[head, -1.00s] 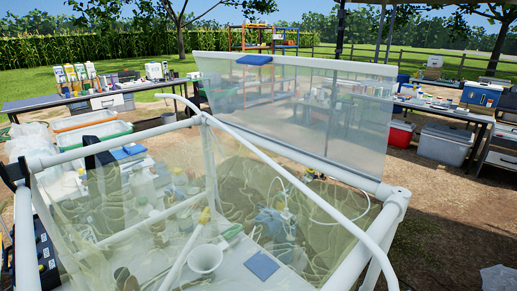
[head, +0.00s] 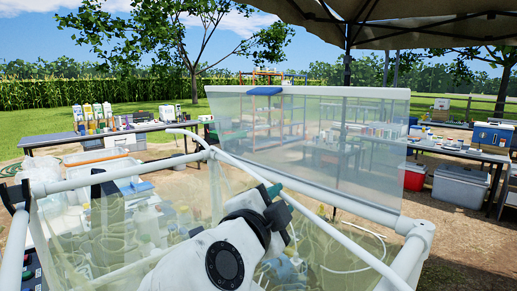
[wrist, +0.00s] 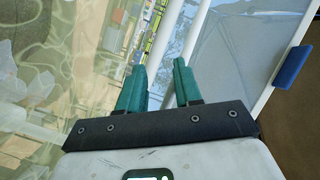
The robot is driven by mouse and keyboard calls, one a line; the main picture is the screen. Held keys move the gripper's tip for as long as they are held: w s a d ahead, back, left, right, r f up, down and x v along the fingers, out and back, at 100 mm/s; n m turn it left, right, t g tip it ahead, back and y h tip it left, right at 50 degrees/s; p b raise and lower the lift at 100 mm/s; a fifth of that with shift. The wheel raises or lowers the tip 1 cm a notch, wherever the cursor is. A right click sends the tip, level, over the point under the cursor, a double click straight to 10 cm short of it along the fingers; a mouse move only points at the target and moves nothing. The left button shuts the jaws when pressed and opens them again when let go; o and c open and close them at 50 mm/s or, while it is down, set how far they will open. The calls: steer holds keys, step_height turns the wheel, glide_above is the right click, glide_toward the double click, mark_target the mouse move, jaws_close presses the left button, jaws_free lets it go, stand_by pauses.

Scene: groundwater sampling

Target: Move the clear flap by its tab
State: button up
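The clear flap (head: 310,130) stands raised and tilted along the far side of the white tube frame in the head view. Its blue tab (head: 265,91) sits on the top edge, left of the middle. In the wrist view the flap (wrist: 238,50) is a pale sheet to the right of my fingers, with the blue tab (wrist: 292,68) on its white edge bar at far right. My gripper (head: 277,192) is over the frame, in front of and below the flap, apart from the tab. In the wrist view its two green fingers (wrist: 159,78) are apart with nothing gripped between them.
White tubes (head: 310,190) of the enclosure surround my arm. Yellowish clear sheeting (head: 75,235) hangs at left over bottles and hoses inside. Tables with supplies stand behind at left and right. A red cooler (head: 414,177) is on the ground at right. Air above the frame is clear.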

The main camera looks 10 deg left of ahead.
mark_target(259, 94)
steer(key=s+a+r+m+t+b, duration=0.15)
steer(key=a+r, duration=0.25)
steer(key=r, duration=0.4)
steer(key=s+a+r+m+t+p, duration=0.1)
steer(key=s+a+r+m+t, duration=0.15)
steer(key=r, duration=0.45)
steer(key=shift+m+h, duration=0.4)
steer(key=p+x, duration=0.1)
steer(key=x, duration=0.5)
steer(key=a+p+x, duration=0.1)
steer(key=x, duration=0.3)
steer(key=shift+w+r+p, duration=0.15)
steer(key=shift+w+p, duration=0.05)
steer(key=shift+p, duration=0.1)
steer(key=shift+w+d, duration=0.2)
steer(key=shift+w, duration=0.35)
steer(key=shift+c, duration=0.4)
jaws_close()
